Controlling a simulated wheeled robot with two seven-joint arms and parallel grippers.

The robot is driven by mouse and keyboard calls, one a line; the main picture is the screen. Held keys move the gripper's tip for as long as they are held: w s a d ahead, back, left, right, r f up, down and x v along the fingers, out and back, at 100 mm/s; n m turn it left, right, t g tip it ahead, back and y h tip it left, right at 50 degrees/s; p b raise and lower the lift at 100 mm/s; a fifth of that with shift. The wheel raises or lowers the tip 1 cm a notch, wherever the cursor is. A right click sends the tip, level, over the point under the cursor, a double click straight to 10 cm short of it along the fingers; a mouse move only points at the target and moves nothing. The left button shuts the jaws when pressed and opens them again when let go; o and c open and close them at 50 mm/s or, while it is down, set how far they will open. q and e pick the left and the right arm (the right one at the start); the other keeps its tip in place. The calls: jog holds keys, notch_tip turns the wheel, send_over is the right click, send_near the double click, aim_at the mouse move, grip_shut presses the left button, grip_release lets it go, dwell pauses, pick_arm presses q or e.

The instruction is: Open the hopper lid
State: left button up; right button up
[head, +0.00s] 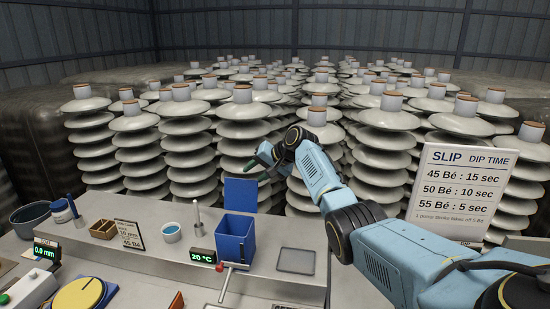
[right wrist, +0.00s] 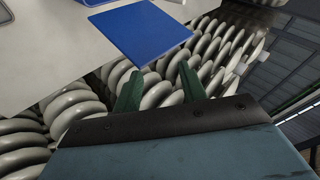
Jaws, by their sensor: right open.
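The blue hopper (head: 236,240) stands on the grey bench, and its open top shows a dark inside. Its flat blue lid (head: 241,194) stands raised at the hopper's back edge. The lid also shows as a blue plate in the right wrist view (right wrist: 140,33), with a bit of the hopper (right wrist: 95,2) at the top edge. My right gripper (head: 257,171) is just above and behind the lid in the head view, its green fingers apart and empty. In the right wrist view the open fingers (right wrist: 159,86) point toward the lid, with a small gap. My left gripper is out of view.
Stacks of pale insulators (head: 245,130) crowd behind the bench. A lever with a red knob (head: 220,267) and a temperature display (head: 203,256) are close to the hopper. A grey tray (head: 296,261) lies to its right. A slip sign (head: 462,190) stands at right.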

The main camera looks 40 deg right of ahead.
jog(key=v, duration=0.9)
jog(key=shift+b, duration=0.3)
jog(key=shift+f, duration=0.2)
